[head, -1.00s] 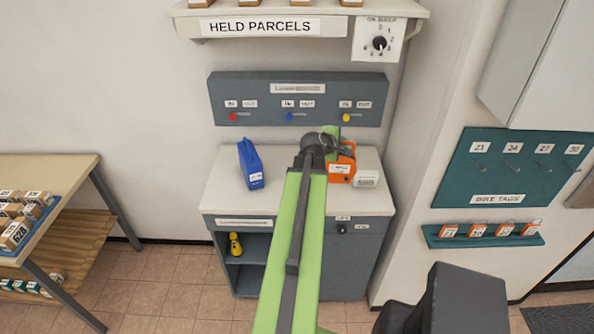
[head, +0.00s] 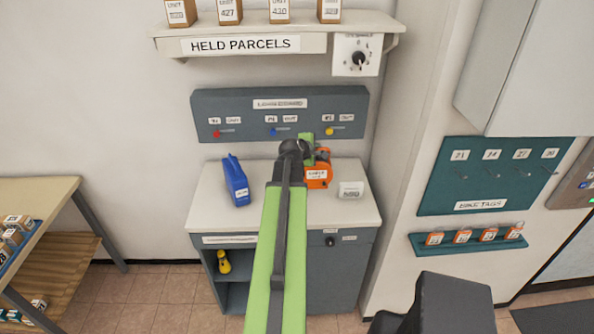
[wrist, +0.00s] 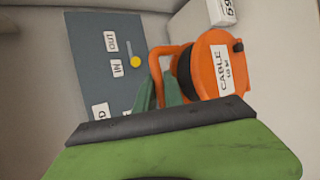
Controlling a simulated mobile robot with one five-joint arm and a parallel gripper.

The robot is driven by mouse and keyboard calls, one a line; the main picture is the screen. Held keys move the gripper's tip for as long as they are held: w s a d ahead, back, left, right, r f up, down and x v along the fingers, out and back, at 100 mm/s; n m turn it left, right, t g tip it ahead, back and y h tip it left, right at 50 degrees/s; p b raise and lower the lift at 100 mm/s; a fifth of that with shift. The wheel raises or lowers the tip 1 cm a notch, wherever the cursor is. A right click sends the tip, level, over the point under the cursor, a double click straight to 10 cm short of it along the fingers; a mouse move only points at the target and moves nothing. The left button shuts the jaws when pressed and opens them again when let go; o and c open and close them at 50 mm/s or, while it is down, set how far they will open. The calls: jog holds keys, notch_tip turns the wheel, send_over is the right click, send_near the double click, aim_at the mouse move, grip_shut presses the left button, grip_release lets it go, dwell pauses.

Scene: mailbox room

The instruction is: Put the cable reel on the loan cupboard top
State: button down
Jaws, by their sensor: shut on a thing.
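The orange cable reel (head: 318,179) shows at the back right of the loan cupboard top (head: 268,219), left of a small white box. I cannot tell whether it touches the top. My gripper (head: 308,150) is at the reel, partly hidden behind my arm. In the wrist view, the green fingers of my gripper (wrist: 162,88) are shut on the handle side of the reel (wrist: 213,66). The reel's "CABLE" label faces the camera.
A blue container (head: 236,181) stands at the left of the cupboard top, and the white box (head: 351,190) at its right. The loan board (head: 280,115) is on the wall behind. The front part of the top is clear. The held parcels shelf (head: 275,41) is above.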

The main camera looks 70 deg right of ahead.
jog(key=w+d+f+b, duration=0.2)
jog(key=w+f+b, duration=0.8)
jog(key=f, duration=0.1)
jog(key=shift+w, duration=0.4)
jog(key=c, duration=1.5)
grip_release()
jog(key=shift+r, duration=0.1)
jog(key=shift+o, duration=0.2)
jog(key=shift+r, duration=0.15)
jog(key=p+v, duration=0.6)
jog(key=v, duration=0.6)
